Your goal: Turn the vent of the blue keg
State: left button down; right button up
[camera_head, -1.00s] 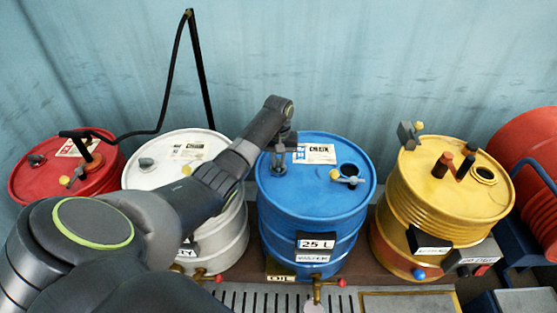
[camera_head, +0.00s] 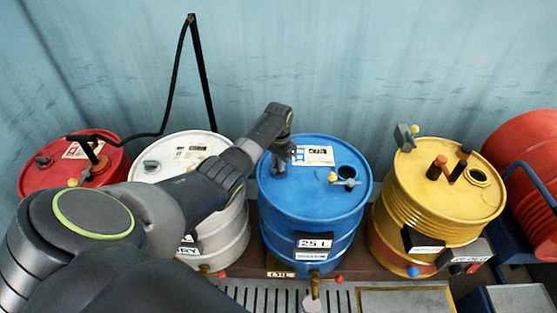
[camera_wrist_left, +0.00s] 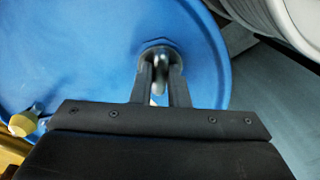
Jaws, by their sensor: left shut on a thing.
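The blue keg (camera_head: 312,210) stands upright in the middle of the head view, with a "25 L" label on its front. Its blue top (camera_wrist_left: 70,60) fills much of the left wrist view. My left gripper (camera_head: 280,165) reaches down to the left rear part of the keg's top. In the left wrist view, my left gripper's fingers (camera_wrist_left: 161,90) are shut on the grey metal vent (camera_wrist_left: 160,62), which rises from a round base on the lid. The vent is mostly hidden by the fingers in the head view. My right gripper is not in view.
A small fitting with a yellow knob (camera_head: 333,177) sits by the open hole (camera_head: 347,171) on the blue keg's top. A white keg (camera_head: 170,155) and a red keg (camera_head: 50,180) stand left, a yellow keg (camera_head: 430,205) right. A corrugated wall (camera_head: 350,60) rises behind.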

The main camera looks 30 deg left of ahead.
pick_arm(q)
jog(key=m+p, duration=0.1)
jog(key=m, duration=0.3)
jog(key=shift+w+r+m, duration=0.1)
jog(key=shift+r+m, duration=0.05)
jog(key=shift+m, duration=0.15)
jog(key=m, duration=0.4)
jog(key=shift+m, duration=0.4)
jog(key=c, duration=1.4)
grip_release()
notch_tip(320, 180, up, 17)
jog(key=b, duration=0.1)
jog(key=shift+r, duration=0.15)
